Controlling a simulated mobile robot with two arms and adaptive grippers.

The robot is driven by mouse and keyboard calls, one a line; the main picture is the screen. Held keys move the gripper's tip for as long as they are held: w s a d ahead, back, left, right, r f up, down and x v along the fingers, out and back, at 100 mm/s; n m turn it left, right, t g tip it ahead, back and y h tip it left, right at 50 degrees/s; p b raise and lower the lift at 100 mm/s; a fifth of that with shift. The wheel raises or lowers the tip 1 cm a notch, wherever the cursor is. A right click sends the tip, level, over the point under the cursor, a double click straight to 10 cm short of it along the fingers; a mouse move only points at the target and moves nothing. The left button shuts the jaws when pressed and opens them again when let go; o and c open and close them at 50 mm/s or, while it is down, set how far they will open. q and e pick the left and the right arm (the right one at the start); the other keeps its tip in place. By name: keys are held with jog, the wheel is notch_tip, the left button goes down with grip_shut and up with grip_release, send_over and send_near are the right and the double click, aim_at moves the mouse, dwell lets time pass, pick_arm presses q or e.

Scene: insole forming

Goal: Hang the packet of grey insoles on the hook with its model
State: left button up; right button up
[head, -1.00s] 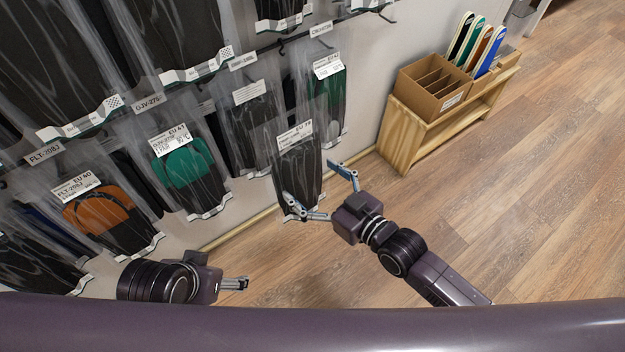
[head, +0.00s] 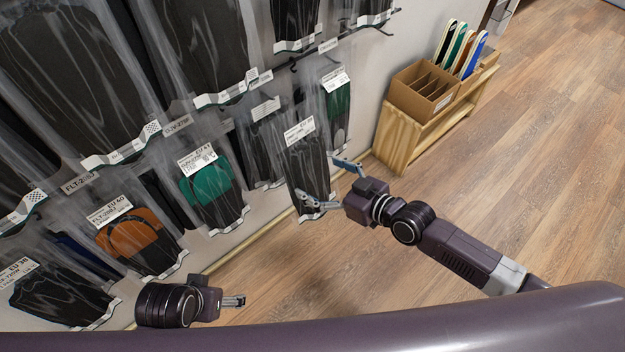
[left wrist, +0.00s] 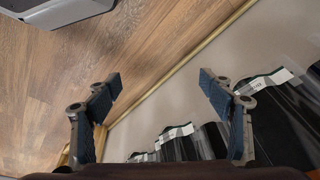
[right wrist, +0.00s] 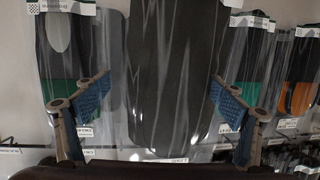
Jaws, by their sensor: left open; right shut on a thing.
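The packet of grey insoles (head: 309,168) is a clear bag with dark grey insoles and a white label at its top. It hangs upright in front of the display wall. The hook rail (head: 292,64) runs above the packet. I cannot tell which hook bears the matching model.
Packets with green insoles (head: 207,184) and orange insoles (head: 133,235) hang on the left. Another green packet (head: 339,105) hangs just behind the held one. A wooden bench (head: 400,140) bears a cardboard box (head: 415,95) and upright insoles. The floor on the right is clear.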

jog(key=shift+w+f, duration=0.1)
jog(key=shift+w, duration=0.25)
pick_arm(q)
jog(key=w+d+r+t+b, duration=0.1)
jog(key=w+r+t+b, duration=0.2)
jog(key=w+r+b, duration=0.1)
jog(key=shift+w+d+r+h+b, duration=0.25)
jog(key=shift+w+r+h+b, duration=0.05)
jog(key=shift+r, duration=0.45)
pick_arm(e)
jog(key=w+r+x, duration=0.1)
jog(key=x, duration=0.8)
jog(key=shift+r, duration=0.3)
dwell(0.7)
pick_arm(q)
jog(key=shift+s+d+f, duration=0.1)
dwell(0.6)
pick_arm(e)
jog(key=shift+d, duration=0.1)
pick_arm(q)
jog(key=shift+w, duration=0.35)
pick_arm(e)
jog(key=shift+f, duration=0.1)
pick_arm(q)
jog(key=shift+r, duration=0.2)
pick_arm(e)
jog(key=o, duration=1)
